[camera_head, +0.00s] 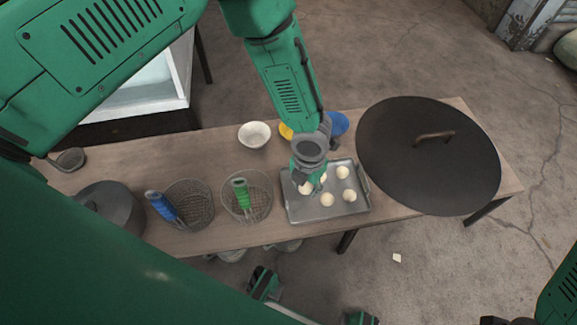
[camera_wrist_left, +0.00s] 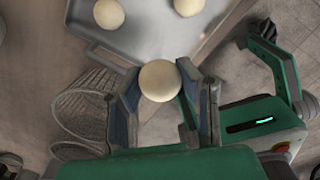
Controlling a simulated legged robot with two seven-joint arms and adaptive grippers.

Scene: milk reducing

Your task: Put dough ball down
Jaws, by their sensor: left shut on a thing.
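My left gripper (camera_head: 305,182) is shut on a pale round dough ball (camera_wrist_left: 159,81), which sits between its two fingertips in the left wrist view. In the head view this gripper points down over the left part of a grey metal tray (camera_head: 303,212) and partly hides the ball. Whether the held ball touches the tray, I cannot tell. Several other dough balls (camera_head: 343,172) lie apart on the tray to the right of the gripper. Two of them (camera_wrist_left: 109,13) show in the left wrist view, on the tray (camera_wrist_left: 145,38).
A wooden table (camera_head: 130,160) carries everything. Left of the tray stand two wire baskets with a green handle (camera_head: 240,192) and a blue handle (camera_head: 162,206). A white bowl (camera_head: 254,134) is behind. A large dark lid (camera_head: 425,165) fills the right end.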

